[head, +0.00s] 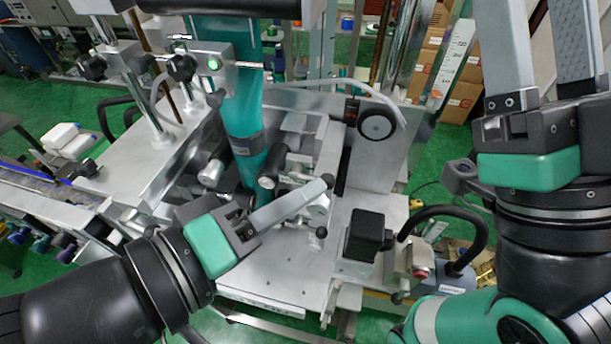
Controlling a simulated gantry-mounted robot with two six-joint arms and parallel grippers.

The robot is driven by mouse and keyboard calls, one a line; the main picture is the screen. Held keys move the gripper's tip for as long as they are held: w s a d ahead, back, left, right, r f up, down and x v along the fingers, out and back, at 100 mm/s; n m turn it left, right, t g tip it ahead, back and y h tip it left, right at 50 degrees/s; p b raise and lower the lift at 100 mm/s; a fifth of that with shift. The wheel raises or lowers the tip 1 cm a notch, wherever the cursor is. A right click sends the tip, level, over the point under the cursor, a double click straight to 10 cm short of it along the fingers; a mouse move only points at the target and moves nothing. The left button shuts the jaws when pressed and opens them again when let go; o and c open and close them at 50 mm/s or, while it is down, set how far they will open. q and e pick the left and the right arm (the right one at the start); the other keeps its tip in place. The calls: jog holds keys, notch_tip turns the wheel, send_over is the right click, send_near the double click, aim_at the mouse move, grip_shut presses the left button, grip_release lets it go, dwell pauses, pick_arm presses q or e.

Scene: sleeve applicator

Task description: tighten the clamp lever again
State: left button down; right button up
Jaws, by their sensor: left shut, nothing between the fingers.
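My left gripper (326,183) reaches in from the left to the middle of the machine. Its grey fingers are shut with nothing between them. The tips are beside a small silver clamp assembly (316,208). A short lever with a black ball end (321,232) hangs below the fingers there; I take it as the clamp lever, but cannot be certain. The fingers hide part of this assembly, and I cannot tell whether they touch it. My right gripper (537,45) is at the upper right, fingers pointing up and wide apart, with their tips cut off by the frame.
A teal sleeve tube (239,110) stands left of the clamp area. A black box (369,234) and a black curved handle (450,215) are to its right. A black-rimmed wheel (378,124) is behind. A conveyor (60,205) lies at the left.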

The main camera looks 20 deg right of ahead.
pick_arm(q)
jog(key=shift+s+a+r+p, duration=0.25)
jog(key=shift+s+a+r, duration=0.25)
jog(key=shift+s, duration=0.15)
jog(key=shift+s+a+r+p, duration=0.2)
jog(key=shift+s+a+r, duration=0.3)
jog(key=shift+s, duration=0.1)
pick_arm(e)
jog(key=shift+s+a+r, duration=0.2)
jog(key=shift+a+r, duration=0.45)
jog(key=shift+r, duration=0.15)
